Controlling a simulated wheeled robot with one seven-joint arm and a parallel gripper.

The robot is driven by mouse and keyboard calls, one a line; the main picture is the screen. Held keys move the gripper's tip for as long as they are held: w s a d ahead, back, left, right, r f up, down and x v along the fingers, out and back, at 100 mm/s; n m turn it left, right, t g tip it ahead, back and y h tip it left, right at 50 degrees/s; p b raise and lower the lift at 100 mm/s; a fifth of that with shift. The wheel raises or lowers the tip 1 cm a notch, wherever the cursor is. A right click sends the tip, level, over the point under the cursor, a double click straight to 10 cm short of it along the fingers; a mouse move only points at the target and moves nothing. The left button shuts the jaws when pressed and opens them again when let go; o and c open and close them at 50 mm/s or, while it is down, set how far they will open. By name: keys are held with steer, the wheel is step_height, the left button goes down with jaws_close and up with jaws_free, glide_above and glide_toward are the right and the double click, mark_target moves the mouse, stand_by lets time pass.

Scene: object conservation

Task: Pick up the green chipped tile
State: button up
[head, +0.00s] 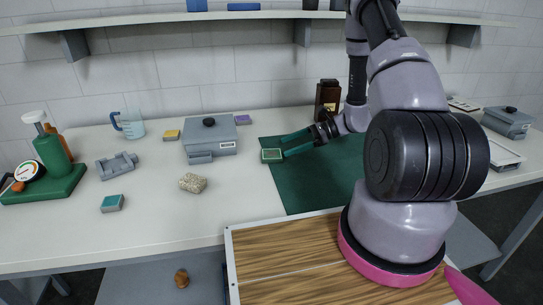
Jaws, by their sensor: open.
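A small green-topped tile (271,155) with a pale border lies at the left edge of the dark green mat (310,192). It is too small to make out a chip. My gripper (285,147) reaches in from the right, low over the mat, with its two teal fingers apart and pointing left. The lower fingertip is close to the tile's right side; I cannot tell whether they touch. Nothing shows between the fingers. A grey block with a teal top (112,203) lies apart on the white bench at the left.
A grey lidded box (210,140), a speckled stone (193,183) and a grey fixture (117,165) stand left of the mat. A brown bottle (327,97) stands behind my gripper. A wooden board (280,250) lies in front. The bench between stone and mat is clear.

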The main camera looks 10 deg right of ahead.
mark_target(270, 154)
steer(key=shift+f+x, duration=0.1)
steer(key=shift+x, duration=1.25)
steer(key=shift+f+x, duration=0.15)
steer(key=shift+x, duration=1.2)
steer(key=shift+s, duration=0.15)
steer(key=c, duration=1.2)
steer(key=shift+r, duration=0.1)
